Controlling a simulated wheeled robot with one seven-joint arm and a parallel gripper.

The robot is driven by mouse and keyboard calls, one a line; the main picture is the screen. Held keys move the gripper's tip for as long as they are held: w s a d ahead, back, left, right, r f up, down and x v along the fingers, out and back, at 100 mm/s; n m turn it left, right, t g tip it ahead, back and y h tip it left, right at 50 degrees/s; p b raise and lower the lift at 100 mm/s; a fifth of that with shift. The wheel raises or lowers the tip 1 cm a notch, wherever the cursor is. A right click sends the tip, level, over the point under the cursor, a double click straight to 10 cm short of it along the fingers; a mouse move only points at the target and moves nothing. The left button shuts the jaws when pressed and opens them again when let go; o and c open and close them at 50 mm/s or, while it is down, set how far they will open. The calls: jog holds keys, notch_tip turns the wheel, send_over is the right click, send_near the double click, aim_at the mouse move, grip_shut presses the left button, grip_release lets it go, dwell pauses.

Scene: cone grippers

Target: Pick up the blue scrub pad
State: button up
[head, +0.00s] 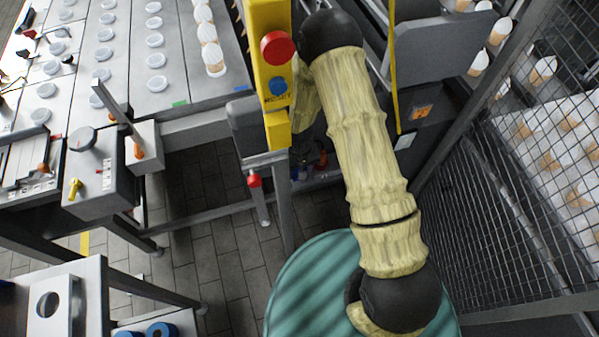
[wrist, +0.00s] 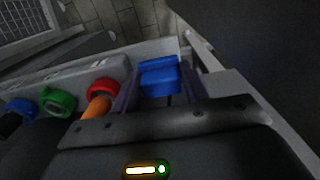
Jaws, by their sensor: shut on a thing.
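In the wrist view, the blue scrub pad (wrist: 160,76) is a bright blue block near the middle of the picture. My gripper (wrist: 158,88) has its dark fingers on the left and right sides of the pad and is shut on it. The pad's lower part is hidden by the dark gripper body. In the head view, my arm covers the centre right, and I cannot make out the gripper or the pad there.
In the wrist view, a red ring on an orange handle (wrist: 103,90) and a green ring (wrist: 57,102) are close left of the gripper. In the head view, a yellow post (head: 272,75) and a wire mesh fence (head: 500,150) flank my arm. Tiled floor (head: 215,240) is open at lower left centre.

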jog(key=shift+s+d+r, duration=0.1)
jog(key=shift+d+r, duration=0.1)
jog(key=shift+r, duration=0.25)
jog(key=shift+s+d+r, duration=0.1)
jog(key=shift+d+r, duration=0.05)
jog(key=shift+r, duration=0.3)
jog(key=s+d+b, duration=0.1)
jog(key=s+d, duration=0.3)
jog(key=d, duration=0.3)
jog(key=s+d+b, duration=0.1)
jog(key=s+d, duration=0.2)
jog(key=d, duration=0.5)
jog(key=shift+s+d+b, duration=0.25)
jog(key=shift+s+b, duration=0.1)
jog(key=shift+b, duration=0.05)
